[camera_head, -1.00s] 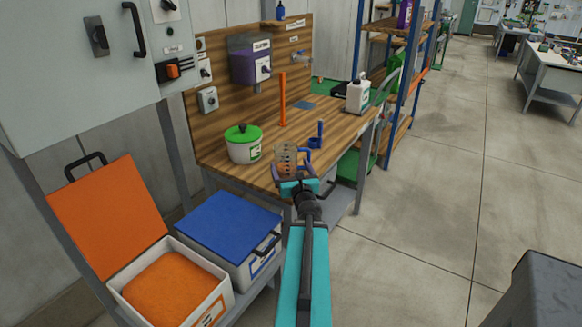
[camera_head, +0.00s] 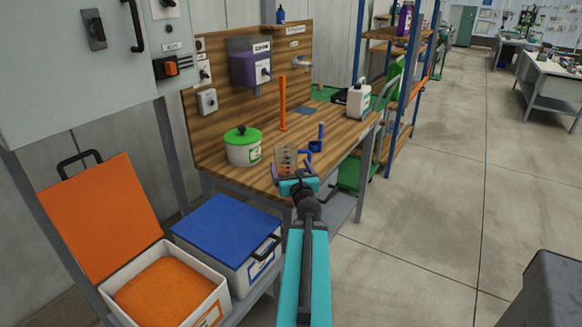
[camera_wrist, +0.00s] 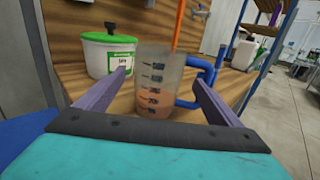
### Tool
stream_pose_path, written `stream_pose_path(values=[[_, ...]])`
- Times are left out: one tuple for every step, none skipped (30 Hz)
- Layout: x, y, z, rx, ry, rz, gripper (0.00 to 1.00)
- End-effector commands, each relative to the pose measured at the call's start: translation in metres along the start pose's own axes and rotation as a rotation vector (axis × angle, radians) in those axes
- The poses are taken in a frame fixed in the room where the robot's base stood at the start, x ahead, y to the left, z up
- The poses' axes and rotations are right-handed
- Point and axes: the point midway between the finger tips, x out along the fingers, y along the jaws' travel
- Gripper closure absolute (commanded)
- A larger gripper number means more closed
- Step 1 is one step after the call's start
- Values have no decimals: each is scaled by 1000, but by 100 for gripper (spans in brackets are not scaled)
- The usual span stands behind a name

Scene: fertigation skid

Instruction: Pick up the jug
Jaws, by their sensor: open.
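The jug (camera_wrist: 156,82) is a clear measuring jug with dark graduation marks, a blue handle (camera_wrist: 205,75) and some brownish-orange content low down. It stands upright on the wooden bench, near its front edge. In the head view the jug (camera_head: 287,156) shows just beyond my gripper (camera_head: 298,180). In the wrist view my gripper (camera_wrist: 162,95) is open, with one purple finger left of the jug and the other right of it near the handle. I cannot tell whether either finger touches it.
A white tub with a green lid (camera_head: 243,145) stands left of the jug. A white jerrycan (camera_head: 358,98) is further right. Orange and blue-lidded bins (camera_head: 228,227) sit below left.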

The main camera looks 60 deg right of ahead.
Motion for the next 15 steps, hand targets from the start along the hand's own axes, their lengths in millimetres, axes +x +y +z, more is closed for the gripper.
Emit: stream_pose_path(values=[[0, 0, 0, 0, 0, 0, 12], [0, 0, 0, 0, 0, 0, 12], [0, 0, 0, 0, 0, 0, 12], [0, 0, 0, 0, 0, 0, 12], [0, 0, 0, 0, 0, 0, 12], [0, 0, 0, 0, 0, 0, 12], [0, 0, 0, 0, 0, 0, 12], [1, 0, 0, 0, 0, 0, 12], [2, 0, 0, 0, 0, 0, 12], [3, 0, 0, 0, 0, 0, 12], [4, 0, 0, 0, 0, 0, 12], [7, 0, 0, -1, 0, 0, 12], [8, 0, -1, -1, 0, 0, 12], [11, 0, -1, -1, 0, 0, 12], [14, 0, -1, -1, 0, 0, 12]])
